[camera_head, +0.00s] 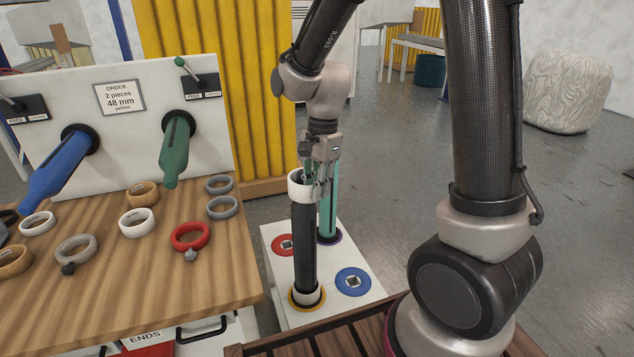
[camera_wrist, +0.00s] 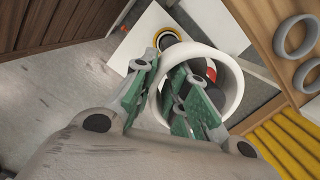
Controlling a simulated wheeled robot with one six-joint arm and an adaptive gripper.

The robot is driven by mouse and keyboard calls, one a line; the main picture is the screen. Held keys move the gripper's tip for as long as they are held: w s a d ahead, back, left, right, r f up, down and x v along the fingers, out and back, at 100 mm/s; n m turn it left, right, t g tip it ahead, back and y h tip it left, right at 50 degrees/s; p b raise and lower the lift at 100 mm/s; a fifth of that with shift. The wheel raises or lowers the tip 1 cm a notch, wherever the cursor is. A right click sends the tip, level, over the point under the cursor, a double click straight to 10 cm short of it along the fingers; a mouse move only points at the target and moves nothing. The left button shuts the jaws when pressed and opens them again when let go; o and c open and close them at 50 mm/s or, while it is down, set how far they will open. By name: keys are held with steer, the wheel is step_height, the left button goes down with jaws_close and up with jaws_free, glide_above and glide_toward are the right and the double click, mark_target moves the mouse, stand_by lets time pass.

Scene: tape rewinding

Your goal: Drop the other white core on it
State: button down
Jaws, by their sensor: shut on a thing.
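My gripper (camera_head: 317,177) is shut on a white core (camera_head: 300,184); it also shows in the wrist view (camera_wrist: 168,95). In the wrist view (camera_wrist: 235,85), one finger is inside the core and one outside its wall. In the head view, the core overlaps the top of an upright dark post (camera_head: 303,240). I cannot tell whether it is around the post or just above it.
A teal post (camera_head: 333,208) stands close behind my gripper. The white board (camera_head: 318,308) also has red (camera_head: 282,246) and blue (camera_head: 353,282) discs. The wooden bench (camera_head: 150,270) at left holds several loose rings, below a panel with blue (camera_head: 55,168) and green (camera_head: 175,155) spindles.

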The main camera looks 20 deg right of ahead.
steer(key=c, duration=1.3)
jaws_free()
steer(key=shift+c, duration=0.2)
step_height(320, 180, up, 12)
steer(key=d, duration=0.1)
steer(key=shift+w+d, duration=0.15)
steer(key=shift+w, duration=0.15)
